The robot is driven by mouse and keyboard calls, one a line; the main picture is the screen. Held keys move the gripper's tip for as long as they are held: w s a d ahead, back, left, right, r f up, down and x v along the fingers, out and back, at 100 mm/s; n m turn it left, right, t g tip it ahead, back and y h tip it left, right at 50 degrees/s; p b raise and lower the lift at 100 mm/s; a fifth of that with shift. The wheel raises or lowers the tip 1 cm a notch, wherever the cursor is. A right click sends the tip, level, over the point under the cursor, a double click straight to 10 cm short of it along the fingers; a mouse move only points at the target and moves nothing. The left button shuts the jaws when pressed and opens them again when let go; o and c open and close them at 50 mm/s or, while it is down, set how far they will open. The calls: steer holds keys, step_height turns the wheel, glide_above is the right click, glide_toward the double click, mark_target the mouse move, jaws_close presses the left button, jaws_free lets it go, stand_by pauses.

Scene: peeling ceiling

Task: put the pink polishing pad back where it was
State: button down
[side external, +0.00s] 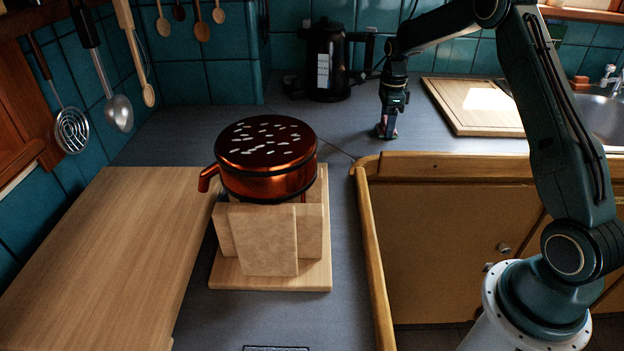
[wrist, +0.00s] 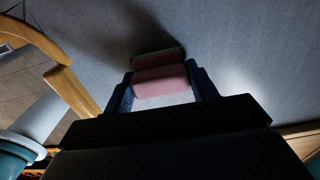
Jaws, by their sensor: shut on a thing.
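The pink polishing pad (wrist: 162,80) shows in the wrist view between the two dark fingers of my gripper (wrist: 163,92). A darker greenish-edged strip lies along its far side. In the side view, my gripper (side external: 387,130) points down close to the grey counter, between the kettle and the cutting board. Only a small pinkish bit of the pad (side external: 391,124) shows there, mostly hidden by the fingers. My gripper is shut on the pad. I cannot tell whether the pad touches the counter.
A copper-red pot (side external: 266,165) sits on a wooden block stand (side external: 270,278) at centre. A black kettle (side external: 327,62) stands left of my gripper, and a wooden cutting board (side external: 463,122) lies to its right. The grey counter (side external: 345,120) around my gripper is clear. Its wooden edge is near.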

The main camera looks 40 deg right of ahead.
steer(key=shift+f, duration=0.1)
steer(key=shift+c, duration=2.3)
jaws_free()
step_height(320, 180, up, 12)
